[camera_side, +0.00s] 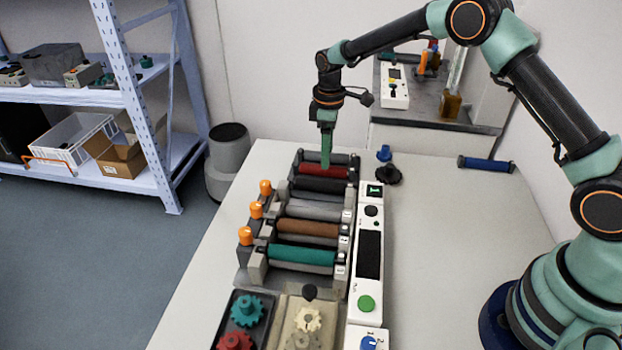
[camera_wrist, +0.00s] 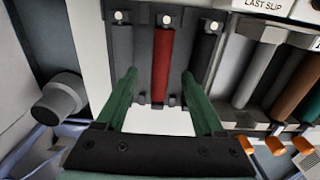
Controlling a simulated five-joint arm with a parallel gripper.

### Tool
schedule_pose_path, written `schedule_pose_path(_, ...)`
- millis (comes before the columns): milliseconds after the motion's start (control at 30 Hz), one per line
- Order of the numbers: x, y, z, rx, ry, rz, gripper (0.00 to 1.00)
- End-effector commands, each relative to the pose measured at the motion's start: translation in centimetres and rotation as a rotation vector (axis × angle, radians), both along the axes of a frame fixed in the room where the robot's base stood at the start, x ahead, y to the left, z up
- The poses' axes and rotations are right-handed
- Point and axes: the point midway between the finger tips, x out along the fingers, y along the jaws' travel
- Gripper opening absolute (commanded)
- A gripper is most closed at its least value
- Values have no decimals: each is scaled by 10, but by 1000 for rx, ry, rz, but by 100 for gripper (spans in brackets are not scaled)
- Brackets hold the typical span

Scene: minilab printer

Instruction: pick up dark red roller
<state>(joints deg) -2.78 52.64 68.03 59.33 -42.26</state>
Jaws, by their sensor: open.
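The dark red roller (camera_side: 312,171) lies in a dark rack (camera_side: 298,187) at the far end of the white table, between a grey roller and a black roller. In the wrist view the dark red roller (camera_wrist: 162,62) runs up the picture, in the middle of the rack. My gripper (camera_side: 326,166) points down over the roller in the side view. In the wrist view my gripper (camera_wrist: 160,82) is open, with one green finger on each side of the dark red roller and nothing held. I cannot tell how far the fingertips are above it.
Brown (camera_side: 308,228) and teal (camera_side: 302,254) rollers sit in grey holders with orange knobs nearer the camera. A white control panel (camera_side: 367,290) runs along their right. A blue roller (camera_side: 486,164) lies at the back right. The table's right side is largely clear.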

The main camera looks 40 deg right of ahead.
Motion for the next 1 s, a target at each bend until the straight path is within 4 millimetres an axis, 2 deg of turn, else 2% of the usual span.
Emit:
schedule_pose_path(200,2,6,-32,0,3,-1,70)
schedule_pose_path(300,3,6,-41,0,1,-1,70)
schedule_pose_path(600,3,6,-45,0,0,0,70)
schedule_pose_path(667,3,6,-45,0,0,0,47)
schedule_pose_path(700,3,6,-45,0,0,0,31)
schedule_pose_path(767,3,6,-45,0,0,0,8)
schedule_pose_path(800,3,6,-45,0,0,0,0)
schedule_pose_path(1000,3,6,-44,0,-1,0,0)
